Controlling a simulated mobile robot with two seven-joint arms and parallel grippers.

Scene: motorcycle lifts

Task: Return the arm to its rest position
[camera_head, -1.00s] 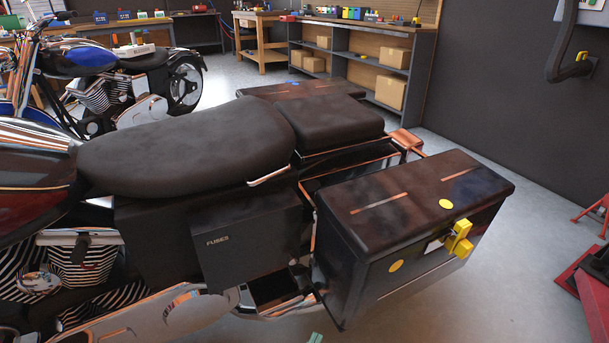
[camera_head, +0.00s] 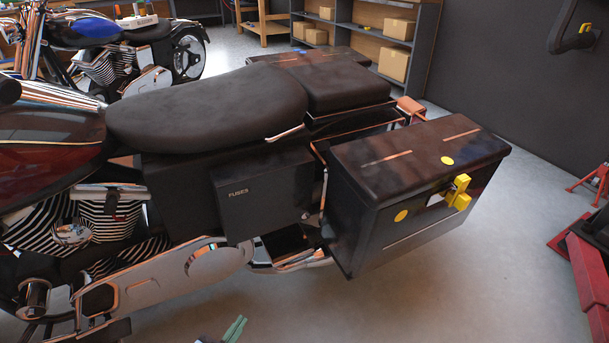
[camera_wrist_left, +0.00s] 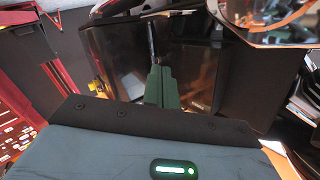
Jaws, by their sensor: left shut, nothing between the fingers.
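My left gripper (camera_head: 235,329) shows only as green fingertips at the bottom edge of the head view, low in front of the motorcycle and apart from it. Its green fingers (camera_wrist_left: 161,86) are together and empty in the left wrist view. The rest of the left arm is mostly out of the head view. My right gripper is not in view.
A motorcycle with a black seat (camera_head: 205,105), a fuse box (camera_head: 265,198) and a side case (camera_head: 400,185) fills the middle. A second motorcycle (camera_head: 110,60) stands behind. Red lift parts (camera_head: 590,260) are at the right. The floor in front (camera_head: 430,310) is clear.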

